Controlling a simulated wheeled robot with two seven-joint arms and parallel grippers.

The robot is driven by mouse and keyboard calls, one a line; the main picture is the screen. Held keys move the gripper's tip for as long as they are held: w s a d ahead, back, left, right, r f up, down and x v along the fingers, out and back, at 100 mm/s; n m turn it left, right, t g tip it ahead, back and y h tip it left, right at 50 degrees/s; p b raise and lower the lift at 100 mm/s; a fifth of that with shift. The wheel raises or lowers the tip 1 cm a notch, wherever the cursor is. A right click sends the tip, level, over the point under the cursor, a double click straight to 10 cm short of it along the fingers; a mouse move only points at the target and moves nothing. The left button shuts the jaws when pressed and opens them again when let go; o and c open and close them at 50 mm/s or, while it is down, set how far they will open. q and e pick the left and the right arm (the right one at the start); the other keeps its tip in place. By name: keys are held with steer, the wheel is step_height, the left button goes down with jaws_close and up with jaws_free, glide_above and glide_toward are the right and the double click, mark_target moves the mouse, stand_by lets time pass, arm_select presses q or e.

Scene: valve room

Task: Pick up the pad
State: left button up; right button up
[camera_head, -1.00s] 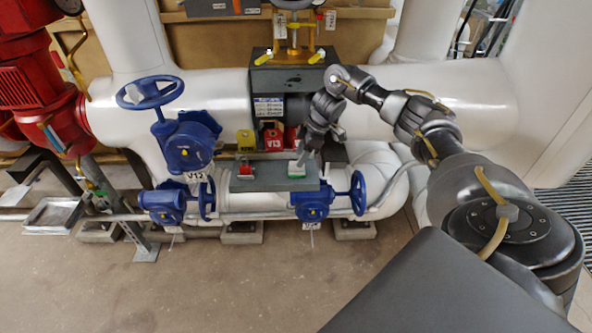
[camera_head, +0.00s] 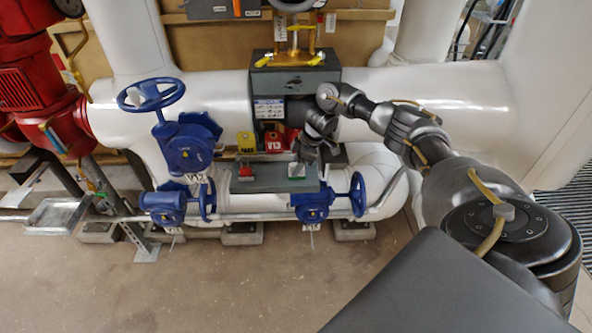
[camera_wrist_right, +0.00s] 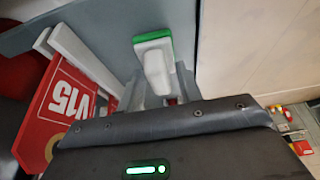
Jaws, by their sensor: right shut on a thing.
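The pad, a white block with a green edge and a pale grip, shows in the right wrist view (camera_wrist_right: 155,60). It also shows small in the head view (camera_head: 296,172), at the right part of the grey shelf (camera_head: 270,186). My right gripper (camera_head: 302,160) reaches down to it from above and is shut on its pale grip; the fingers lie either side in the wrist view (camera_wrist_right: 160,92). I cannot tell whether the pad touches the shelf. A red-and-white block (camera_head: 246,173) sits at the shelf's left. My left gripper is not in view.
Blue valves (camera_head: 188,148) and white pipes surround the shelf. The floor in front (camera_head: 200,285) is clear.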

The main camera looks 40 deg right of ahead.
mark_target(293, 164)
steer(key=shift+r, duration=0.5)
step_height(293, 164, up, 2)
steer(key=shift+r+b, duration=0.15)
steer(key=shift+b, duration=0.35)
steer(key=s+a+r, duration=0.3)
steer(key=s+r, duration=0.2)
steer(key=s, duration=0.1)
steer(key=s+a+r+p, duration=0.1)
steer(key=s+a+r, duration=0.1)
steer(key=s+r, duration=0.2)
steer(key=s, duration=0.2)
steer(key=shift+s+a+r, duration=0.4)
